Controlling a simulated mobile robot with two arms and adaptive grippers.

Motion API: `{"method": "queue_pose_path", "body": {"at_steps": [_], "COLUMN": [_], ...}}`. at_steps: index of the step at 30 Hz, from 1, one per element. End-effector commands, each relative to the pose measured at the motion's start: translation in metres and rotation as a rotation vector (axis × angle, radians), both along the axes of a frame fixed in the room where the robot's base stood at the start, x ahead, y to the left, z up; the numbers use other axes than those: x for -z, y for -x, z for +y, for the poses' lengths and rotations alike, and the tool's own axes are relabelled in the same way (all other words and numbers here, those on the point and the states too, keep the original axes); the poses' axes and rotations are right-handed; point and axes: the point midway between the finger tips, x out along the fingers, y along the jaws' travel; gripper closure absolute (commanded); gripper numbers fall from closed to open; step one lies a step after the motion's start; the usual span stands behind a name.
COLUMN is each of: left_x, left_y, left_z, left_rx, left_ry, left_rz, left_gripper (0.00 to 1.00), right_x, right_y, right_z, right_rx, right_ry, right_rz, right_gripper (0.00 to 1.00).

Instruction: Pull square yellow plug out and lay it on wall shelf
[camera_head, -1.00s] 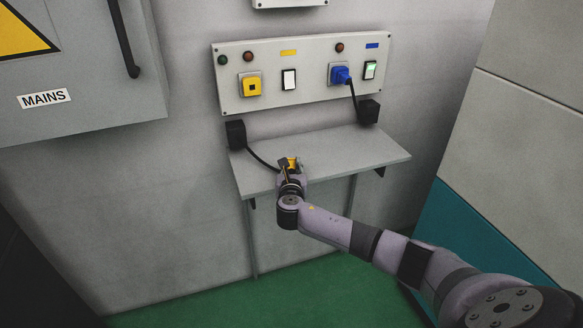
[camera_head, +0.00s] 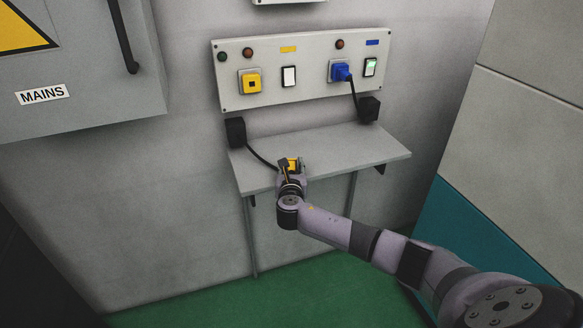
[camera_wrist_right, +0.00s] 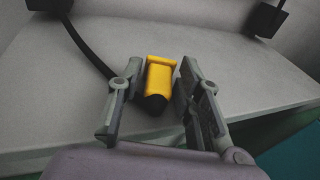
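The yellow plug (camera_head: 291,163) is out of the panel and at the wall shelf (camera_head: 350,150), with its black cable running to a black box at the shelf's back left. In the right wrist view the plug (camera_wrist_right: 160,78) lies on the shelf (camera_wrist_right: 245,85), its dark rear end toward me. My right gripper (camera_head: 288,168) is around it at the shelf's front edge. In the wrist view the gripper's fingers (camera_wrist_right: 158,100) stand on both sides of the plug, with visible gaps, so it is open. The yellow socket (camera_head: 251,83) is empty. My left gripper is out of view.
The grey wall panel (camera_head: 310,98) above the shelf holds a blue plug (camera_head: 341,72), two rocker switches and indicator lamps. Black cable boxes (camera_head: 236,132) flank the shelf's back. A grey MAINS cabinet (camera_head: 90,110) is at left. The shelf's right part is bare.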

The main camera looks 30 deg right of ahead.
Motion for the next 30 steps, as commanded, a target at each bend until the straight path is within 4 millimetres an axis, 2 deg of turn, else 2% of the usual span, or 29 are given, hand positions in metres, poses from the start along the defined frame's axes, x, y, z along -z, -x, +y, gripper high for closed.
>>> {"method": "queue_pose_path", "body": {"at_steps": [4,17,23,30], "left_x": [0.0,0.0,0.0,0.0], "left_y": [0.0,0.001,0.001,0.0], "left_z": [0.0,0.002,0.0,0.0], "left_rx": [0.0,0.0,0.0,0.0], "left_ry": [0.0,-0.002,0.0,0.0], "left_rz": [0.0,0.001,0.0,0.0], "left_gripper": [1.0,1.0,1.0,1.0], "right_x": [0.0,0.0,-0.005,-0.012], "right_y": [0.0,0.006,0.03,0.068], "right_z": [0.0,0.005,0.021,0.046], "right_rx": [0.0,-0.002,-0.004,-0.004], "right_ry": [0.0,-0.001,-0.001,-0.001], "right_rz": [0.0,0.001,0.001,0.001], "right_gripper": [0.55,0.55,0.55,0.55]}}
